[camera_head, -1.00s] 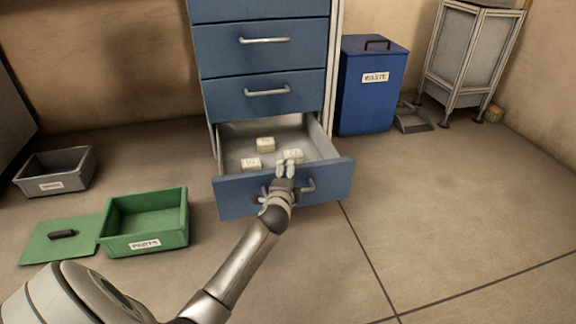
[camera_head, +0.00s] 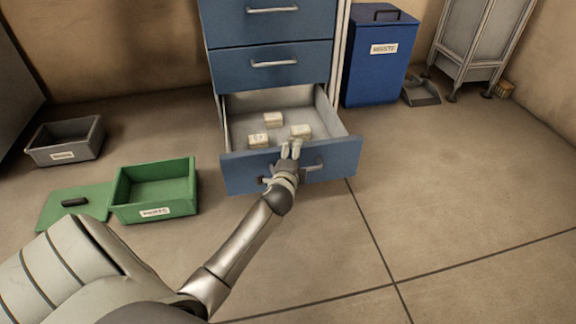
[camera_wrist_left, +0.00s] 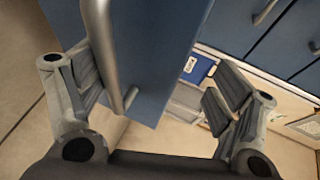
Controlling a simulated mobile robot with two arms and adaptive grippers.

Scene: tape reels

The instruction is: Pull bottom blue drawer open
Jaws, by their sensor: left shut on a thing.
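The bottom blue drawer (camera_head: 238,175) stands pulled out of the cabinet, with several small pale labelled blocks (camera_head: 300,132) inside. The exact finger contact is partly hidden. My right gripper is not in view.
Closed blue drawers (camera_head: 270,65) are above. A blue waste bin (camera_head: 375,75) and a dustpan (camera_head: 420,92) stand right of the cabinet. A green box (camera_head: 155,212), its lid (camera_head: 60,213) and a grey box (camera_head: 65,155) lie left. Floor at right is clear.

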